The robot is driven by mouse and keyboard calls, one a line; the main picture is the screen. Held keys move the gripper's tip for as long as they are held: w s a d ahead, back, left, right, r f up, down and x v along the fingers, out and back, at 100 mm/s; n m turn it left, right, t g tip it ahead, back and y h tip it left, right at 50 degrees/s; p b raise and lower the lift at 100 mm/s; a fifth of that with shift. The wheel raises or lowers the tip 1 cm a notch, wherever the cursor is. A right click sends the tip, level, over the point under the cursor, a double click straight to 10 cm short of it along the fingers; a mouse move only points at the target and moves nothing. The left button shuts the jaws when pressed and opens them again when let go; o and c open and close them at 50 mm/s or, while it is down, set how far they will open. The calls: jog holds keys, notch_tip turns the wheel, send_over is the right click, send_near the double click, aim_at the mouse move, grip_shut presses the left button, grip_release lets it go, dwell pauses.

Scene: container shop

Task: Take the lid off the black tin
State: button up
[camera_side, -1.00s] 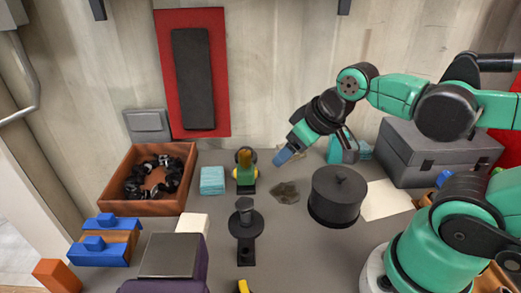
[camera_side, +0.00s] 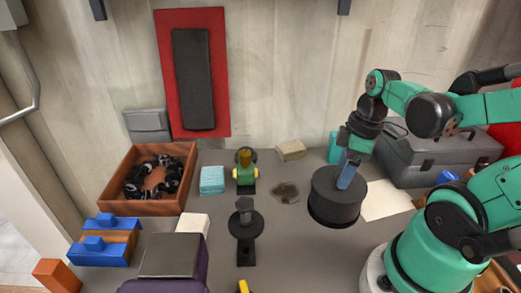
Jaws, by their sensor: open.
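The black tin (camera_side: 333,212) is a round, dark container standing upright on the grey table, right of centre. Its flat lid (camera_side: 325,185) is on top. In this view my gripper (camera_side: 345,182) points down over the right part of the lid, with its blue fingers at the lid's knob. The fingers hide the knob. The jaws are open, and I cannot tell whether they touch the lid.
A grey toolbox (camera_side: 430,155) stands behind and right of the tin. A white sheet (camera_side: 385,202) lies to its right. A dark flat patch (camera_side: 286,192) and a black stand (camera_side: 246,222) are to its left. A tan block (camera_side: 291,150) lies behind.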

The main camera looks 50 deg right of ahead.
jog(key=shift+a+f, duration=0.1)
jog(key=shift+f, duration=0.5)
grip_shut()
jog(key=shift+r, duration=0.1)
